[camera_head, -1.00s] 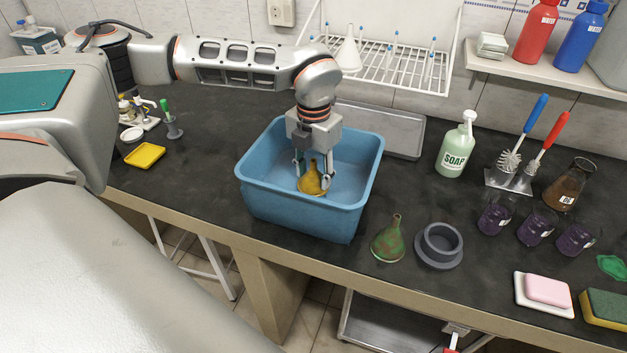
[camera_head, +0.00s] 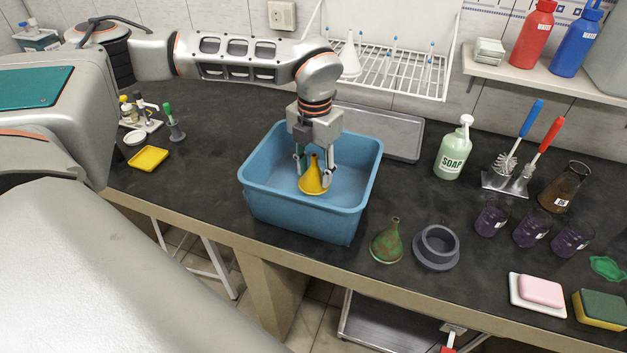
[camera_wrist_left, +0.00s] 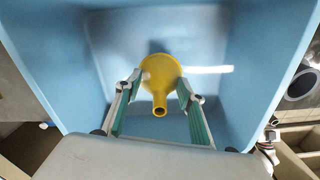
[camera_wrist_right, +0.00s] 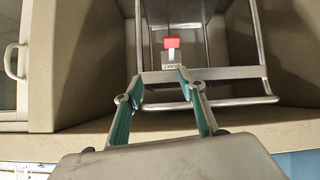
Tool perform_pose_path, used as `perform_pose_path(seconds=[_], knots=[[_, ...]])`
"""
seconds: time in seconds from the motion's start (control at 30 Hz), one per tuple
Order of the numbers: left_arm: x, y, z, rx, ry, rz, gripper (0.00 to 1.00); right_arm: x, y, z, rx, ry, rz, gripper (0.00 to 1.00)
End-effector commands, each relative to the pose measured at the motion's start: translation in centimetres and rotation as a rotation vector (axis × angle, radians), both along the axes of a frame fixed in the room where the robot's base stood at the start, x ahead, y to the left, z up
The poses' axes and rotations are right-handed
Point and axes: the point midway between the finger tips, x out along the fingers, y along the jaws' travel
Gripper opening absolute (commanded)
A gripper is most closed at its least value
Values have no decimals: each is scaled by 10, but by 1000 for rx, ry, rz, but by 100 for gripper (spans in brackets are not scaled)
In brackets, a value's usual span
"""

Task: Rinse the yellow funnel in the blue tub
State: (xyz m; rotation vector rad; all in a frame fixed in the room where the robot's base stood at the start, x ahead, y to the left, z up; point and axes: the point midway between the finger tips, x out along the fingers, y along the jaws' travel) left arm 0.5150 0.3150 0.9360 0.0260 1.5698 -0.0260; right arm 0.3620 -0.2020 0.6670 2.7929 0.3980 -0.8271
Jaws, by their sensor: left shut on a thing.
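The yellow funnel (camera_head: 313,180) is inside the blue tub (camera_head: 306,219), wide mouth down and stem up. Its surface looks bright, clean yellow. My left gripper (camera_head: 314,174) reaches down into the tub and is shut on the funnel. In the left wrist view the funnel (camera_wrist_left: 160,76) sits between the two green-padded fingers (camera_wrist_left: 157,92), with the tub's blue walls (camera_wrist_left: 60,50) around it. I cannot tell whether it touches the tub floor. My right gripper (camera_wrist_right: 159,80) is open and empty in its wrist view, facing a metal cart below the bench.
Behind are a metal tray (camera_head: 385,131) and drying rack (camera_head: 400,75). A soap bottle (camera_head: 453,150), brush holder (camera_head: 507,183) and purple beakers (camera_head: 531,229) stand farther right.

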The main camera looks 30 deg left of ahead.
Motion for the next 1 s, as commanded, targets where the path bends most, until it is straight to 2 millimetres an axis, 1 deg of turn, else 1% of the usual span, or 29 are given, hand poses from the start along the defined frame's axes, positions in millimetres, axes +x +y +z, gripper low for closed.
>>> perform_pose_path(seconds=[0.03,0.1,0.47,0.9,1.0], knots=[[0,0,6,0,0,0,27,1,0,7,0,-3,0,40],[0,0,12,0,-1,0,27,2,0,11,0,-5,0,40],[0,0,37,1,1,1,27,2,0,31,0,-5,-1,40],[0,0,68,0,0,1,26,-3,-15,36,-22,22,-22,40],[0,0,75,0,0,0,26,-6,-18,34,-26,34,-26,40]])
